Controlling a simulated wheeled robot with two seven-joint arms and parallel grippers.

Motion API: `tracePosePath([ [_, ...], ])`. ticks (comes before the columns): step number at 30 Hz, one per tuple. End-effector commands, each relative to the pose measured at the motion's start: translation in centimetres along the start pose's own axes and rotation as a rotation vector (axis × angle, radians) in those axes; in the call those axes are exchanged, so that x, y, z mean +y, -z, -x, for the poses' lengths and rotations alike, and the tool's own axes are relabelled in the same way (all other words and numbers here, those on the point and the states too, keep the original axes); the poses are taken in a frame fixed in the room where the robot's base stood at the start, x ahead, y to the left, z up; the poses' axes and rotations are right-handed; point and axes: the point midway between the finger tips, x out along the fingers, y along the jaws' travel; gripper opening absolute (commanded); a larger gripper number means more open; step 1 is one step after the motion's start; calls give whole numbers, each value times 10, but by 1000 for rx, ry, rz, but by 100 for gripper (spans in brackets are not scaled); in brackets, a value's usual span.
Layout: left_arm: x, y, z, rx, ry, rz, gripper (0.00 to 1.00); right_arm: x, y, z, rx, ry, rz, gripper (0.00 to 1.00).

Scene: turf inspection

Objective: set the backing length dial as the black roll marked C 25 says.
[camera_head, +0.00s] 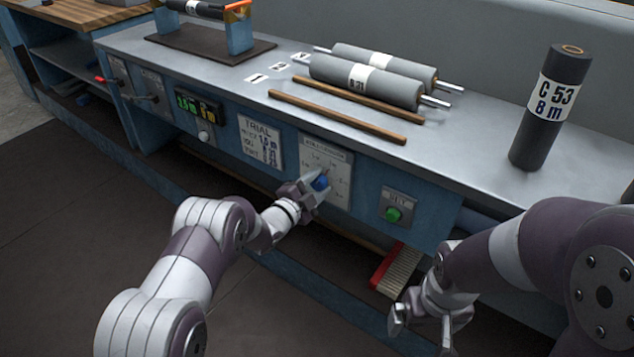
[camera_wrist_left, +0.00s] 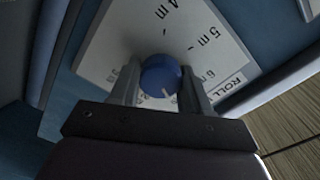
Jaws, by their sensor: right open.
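The backing length dial is a blue knob (camera_head: 320,183) on a white scale plate (camera_head: 338,160) on the bench front. My left gripper (camera_head: 312,184) has its fingers on either side of the knob, seemingly touching it. In the left wrist view, the knob (camera_wrist_left: 160,76) sits between the fingers; 4 m, 5 m and 6 m are readable, and a white mark shows low on the knob's right. My right gripper (camera_head: 432,325) is open and empty.
A green button (camera_head: 393,214) is right of the scale plate, and a TRIAL card (camera_head: 261,141) left of it. Two grey rolls (camera_head: 365,80) and wooden strips (camera_head: 337,117) lie on the bench top. A red brush (camera_head: 396,268) is low beneath the bench.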

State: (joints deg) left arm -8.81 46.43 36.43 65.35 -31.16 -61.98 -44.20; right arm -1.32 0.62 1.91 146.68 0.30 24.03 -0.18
Motion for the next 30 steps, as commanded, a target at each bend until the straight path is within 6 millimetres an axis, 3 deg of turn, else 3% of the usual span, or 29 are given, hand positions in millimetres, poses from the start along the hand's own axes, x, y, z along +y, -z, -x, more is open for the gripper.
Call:
tracePosePath([
  [1, -5, 2, -2, 7, 10, -4, 60, 0, 0, 0, 0, 0, 0, 100],
  [2, -5, 2, -2, 6, 9, -4, 70, 0, 0, 0, 0, 0, 0, 100],
  [3, -4, 2, -1, 6, 8, -3, 71, 0, 0, 0, 0, 0, 0, 100],
  [13, -4, 1, 8, 1, 3, 0, 71, 0, 0, 5, 0, 0, 0, 100],
  [24, -6, 2, 100, 0, 4, 0, 71, 0, 4, 32, 0, 0, 0, 100],
  [30, -4, 2, 124, 3, 4, -1, 71, 0, 4, 35, 0, 0, 0, 100],
])
